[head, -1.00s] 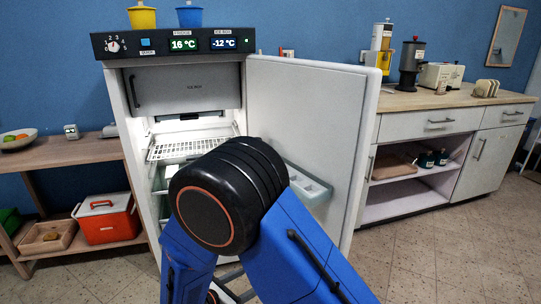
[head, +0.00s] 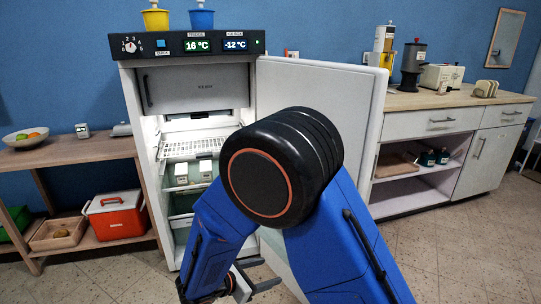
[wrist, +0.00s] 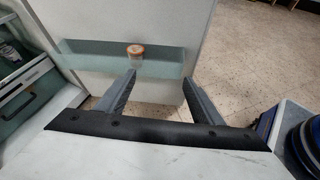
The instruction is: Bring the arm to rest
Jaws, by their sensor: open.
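My blue arm with its black elbow joint is folded in front of the open fridge (head: 137,110) in the head view. My gripper (head: 262,278) hangs low at the bottom of that view, partly hidden by my arm. In the wrist view my gripper (wrist: 157,80) is open, with nothing between its two grey fingers. Beyond the fingers is the inner side of the fridge door (head: 345,120), with a greenish door bin (wrist: 85,55). A small tub with an orange-red lid (wrist: 135,50) sits in that bin, apart from the fingers.
The fridge door stands wide open to the right. Two small white items (head: 206,168) sit on a fridge shelf. A wooden shelf unit (head: 65,155) with a red cooler (head: 115,215) is on the left; a counter (head: 450,98) is on the right. The tiled floor (head: 480,240) at right is clear.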

